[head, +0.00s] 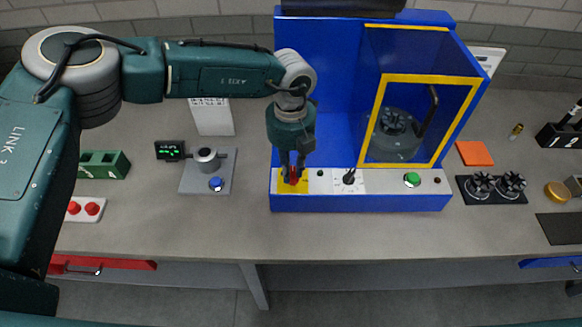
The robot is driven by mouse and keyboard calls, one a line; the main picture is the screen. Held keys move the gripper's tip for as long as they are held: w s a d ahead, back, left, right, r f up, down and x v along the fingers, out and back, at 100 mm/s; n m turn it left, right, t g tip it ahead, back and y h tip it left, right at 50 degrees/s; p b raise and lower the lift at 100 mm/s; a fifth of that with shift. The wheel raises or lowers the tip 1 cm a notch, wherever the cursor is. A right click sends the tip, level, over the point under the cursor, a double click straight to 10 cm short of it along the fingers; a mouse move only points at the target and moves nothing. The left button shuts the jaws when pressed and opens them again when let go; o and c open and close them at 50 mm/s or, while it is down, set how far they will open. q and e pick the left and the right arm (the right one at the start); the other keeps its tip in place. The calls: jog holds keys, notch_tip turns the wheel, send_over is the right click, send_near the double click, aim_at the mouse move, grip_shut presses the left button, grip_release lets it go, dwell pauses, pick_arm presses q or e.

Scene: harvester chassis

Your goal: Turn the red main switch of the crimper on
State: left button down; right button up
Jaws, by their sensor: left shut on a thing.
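The blue crimper (325,75) stands at the back of the bench, with a yellow-framed guard (425,78) over its dark round crimping head. Its front panel (390,186) carries a yellow plate (279,187) at the left end, where the red main switch (291,180) sits. My left gripper (292,178) points down onto that plate and is shut on the red switch, hiding most of it. Whether the switch is turned cannot be told. My right gripper is not in view.
The panel also has a black selector knob (349,177) and a green button (412,180). A grey fixture with a blue button (216,184) and a small display (170,150) stand to the left. Dark knobs (495,186) and an orange pad (474,153) lie to the right.

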pick_arm(q)
jog(key=shift+b, duration=0.3)
jog(key=shift+f+m+b, duration=0.1)
jog(key=shift+m+b, duration=0.2)
jog(key=m+b, duration=0.4)
jog(key=b, duration=0.1)
jog(key=m+b, duration=0.4)
jog(key=b, duration=0.1)
jog(key=shift+w+d, duration=0.2)
jog(key=m+b, duration=0.3)
jog(key=m, duration=0.1)
jog(key=shift+d+m, duration=0.15)
jog(key=shift+m, duration=0.15)
jog(key=m+b, duration=0.1)
jog(key=m, duration=0.2)
jog(key=shift+d+r+m+b, duration=0.1)
jog(key=shift+r+m+b, duration=0.15)
jog(key=shift+m+b, duration=0.4)
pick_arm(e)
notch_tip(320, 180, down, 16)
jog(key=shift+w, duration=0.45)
pick_arm(q)
jog(key=shift+m, duration=0.35)
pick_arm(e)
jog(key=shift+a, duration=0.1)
pick_arm(q)
jog(key=c, duration=1.7)
grip_release()
jog(key=shift+o, duration=0.6)
jog(key=shift+s, duration=0.1)
